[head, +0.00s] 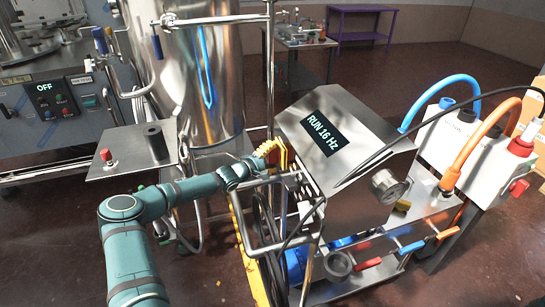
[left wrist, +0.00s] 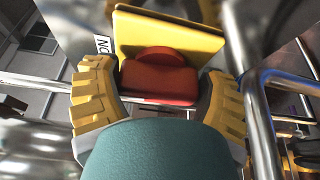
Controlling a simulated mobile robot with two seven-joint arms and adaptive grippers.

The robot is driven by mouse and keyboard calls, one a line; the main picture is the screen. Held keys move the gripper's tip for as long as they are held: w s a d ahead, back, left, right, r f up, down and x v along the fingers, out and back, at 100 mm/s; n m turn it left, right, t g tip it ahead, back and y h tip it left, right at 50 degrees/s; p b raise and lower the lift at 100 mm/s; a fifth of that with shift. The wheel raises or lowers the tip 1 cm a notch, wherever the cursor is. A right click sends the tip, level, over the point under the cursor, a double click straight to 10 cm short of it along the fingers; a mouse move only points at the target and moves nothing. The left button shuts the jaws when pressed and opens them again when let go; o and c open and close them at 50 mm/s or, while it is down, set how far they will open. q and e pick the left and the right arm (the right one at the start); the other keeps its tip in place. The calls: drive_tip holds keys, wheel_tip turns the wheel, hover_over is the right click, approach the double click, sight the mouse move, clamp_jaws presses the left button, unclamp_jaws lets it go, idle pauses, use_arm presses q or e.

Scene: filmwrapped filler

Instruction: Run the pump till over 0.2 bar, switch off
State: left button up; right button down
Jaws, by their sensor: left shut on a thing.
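The pump cabinet's display (head: 324,133) reads "RUN 16 Hz". A red switch knob (left wrist: 160,82) sits on a yellow plate (left wrist: 165,38) in the left wrist view. My left gripper (head: 268,152) is at the left side of the steel cabinet (head: 345,115), its yellow fingers on either side of the knob and shut on it. In the left wrist view the gripper (left wrist: 160,92) hides the knob's lower part. A round pressure gauge (head: 388,186) is on the cabinet's right; its reading is too small to tell. The blue pump motor (head: 297,262) is low under the cabinet. My right gripper is not in view.
Steel tube rails (head: 262,245) and cables stand close to my left gripper. A shiny tank (head: 205,75) is behind it. A panel showing "OFF" (head: 44,87) is at the left. Blue and orange hoses (head: 470,145) run at the right.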

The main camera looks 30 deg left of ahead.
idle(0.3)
use_arm(q)
drive_tip(key=o, duration=1)
drive_tip(key=shift+o, duration=0.2)
drive_tip(key=v, duration=1.2)
